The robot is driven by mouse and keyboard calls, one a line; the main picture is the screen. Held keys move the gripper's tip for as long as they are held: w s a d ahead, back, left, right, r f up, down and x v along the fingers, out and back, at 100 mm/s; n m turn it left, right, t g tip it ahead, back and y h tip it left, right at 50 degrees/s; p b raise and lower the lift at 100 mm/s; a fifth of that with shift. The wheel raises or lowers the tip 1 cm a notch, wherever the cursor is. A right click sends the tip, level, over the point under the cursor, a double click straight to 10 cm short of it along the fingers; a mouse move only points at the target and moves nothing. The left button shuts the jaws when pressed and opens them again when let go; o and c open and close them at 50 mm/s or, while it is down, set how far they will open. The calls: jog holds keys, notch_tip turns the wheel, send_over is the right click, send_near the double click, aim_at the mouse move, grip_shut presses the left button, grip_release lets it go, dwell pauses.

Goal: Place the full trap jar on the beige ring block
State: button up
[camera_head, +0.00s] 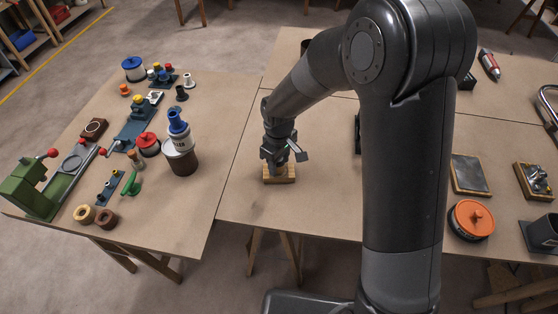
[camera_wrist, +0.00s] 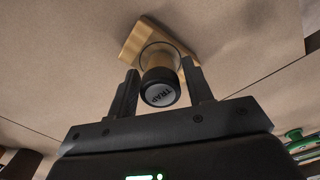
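The trap jar (camera_wrist: 160,88) has clear glass walls and a black lid with a grey disc lettered TRAP. In the wrist view it stands upright over the beige block (camera_wrist: 131,47) and appears to rest on it; the contact is hidden. What fills the jar is hard to make out. My gripper (camera_wrist: 160,68) has one finger on each side of the jar, with a narrow gap showing beside the lid, so it looks open. In the head view my gripper (camera_head: 279,160) is low over the beige block (camera_head: 280,177) and mostly hides the jar.
The left table holds a green machine (camera_head: 30,185), a dark tin (camera_head: 180,158) with a blue-topped item on it, and several small parts. The right table holds an orange-lidded container (camera_head: 471,218) and a dark plate (camera_head: 469,174). Bare tabletop surrounds the block.

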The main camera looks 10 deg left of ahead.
jog(key=shift+o, duration=0.9)
notch_tip(320, 180, up, 12)
jog(key=s+d+r+m+t, duration=0.2)
jog(key=s+d+r+m, duration=0.1)
jog(key=d+r, duration=0.55)
jog(key=s+d+r+m+t, duration=0.1)
jog(key=s+d+r+m, duration=0.2)
jog(key=s+d, duration=0.4)
jog(key=s+d+r+m+t, duration=0.2)
jog(key=s+d+r+m, duration=0.1)
jog(key=s+d+m, duration=0.3)
jog(key=shift+s+d+m+t, duration=0.3)
jog(key=shift+s+d, duration=0.95)
jog(key=shift+d, duration=0.2)
jog(key=shift+r, duration=0.1)
